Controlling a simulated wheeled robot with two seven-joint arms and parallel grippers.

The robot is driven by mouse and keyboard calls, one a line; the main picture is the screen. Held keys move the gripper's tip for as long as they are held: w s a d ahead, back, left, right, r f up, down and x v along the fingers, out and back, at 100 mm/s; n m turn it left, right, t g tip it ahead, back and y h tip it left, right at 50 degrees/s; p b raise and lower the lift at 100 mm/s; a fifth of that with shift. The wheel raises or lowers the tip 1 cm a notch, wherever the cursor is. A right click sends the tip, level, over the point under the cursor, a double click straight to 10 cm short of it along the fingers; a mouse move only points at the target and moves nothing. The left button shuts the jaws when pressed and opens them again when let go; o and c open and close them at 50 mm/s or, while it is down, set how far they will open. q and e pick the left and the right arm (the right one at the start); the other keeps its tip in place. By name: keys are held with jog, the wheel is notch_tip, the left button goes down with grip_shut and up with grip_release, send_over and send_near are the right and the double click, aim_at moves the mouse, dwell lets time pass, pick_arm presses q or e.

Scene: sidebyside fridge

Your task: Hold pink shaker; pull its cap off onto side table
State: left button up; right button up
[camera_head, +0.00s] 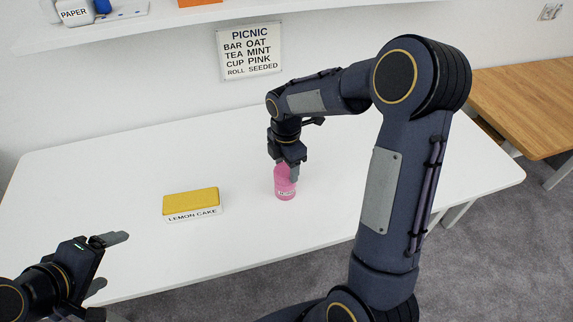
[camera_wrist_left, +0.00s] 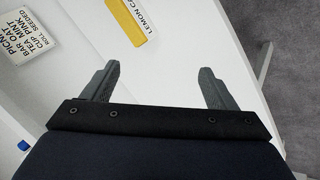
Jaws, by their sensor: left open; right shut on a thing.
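The pink shaker (camera_head: 285,187) stands upright on the white table, with a small label on its front. My right gripper (camera_head: 287,172) comes down from above and is shut on the shaker's upper part. The fingers and wrist hide the shaker's top, so I cannot make out the cap. My left gripper (camera_head: 108,264) is open and empty at the table's front left edge, well apart from the shaker. In the left wrist view its two fingers (camera_wrist_left: 157,88) are spread wide with nothing between them. The wooden side table (camera_head: 520,100) is at the right.
A yellow-topped lemon cake box (camera_head: 192,201) lies left of the shaker on the white table (camera_head: 120,165); it also shows in the left wrist view (camera_wrist_left: 132,20). A picnic sign (camera_head: 249,52) hangs on the wall below a shelf (camera_head: 180,25). The table's right part is clear.

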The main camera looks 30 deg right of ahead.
pick_arm(q)
jog(key=w+d+f+n+h, duration=0.2)
jog(key=w+d+f+n, duration=0.15)
jog(key=w+d, duration=0.4)
jog(key=n+h, duration=0.5)
jog(key=n, duration=1)
send_near(285, 184)
jog(key=f, duration=0.2)
jog(key=w+f, duration=0.1)
jog(key=shift+w+d+f+t, duration=0.1)
jog(key=shift+f+t, duration=0.3)
jog(key=x, duration=1.2)
jog(key=c, duration=1.4)
jog(key=shift+o, duration=0.2)
jog(key=o, duration=1.4)
jog(key=shift+c, duration=0.2)
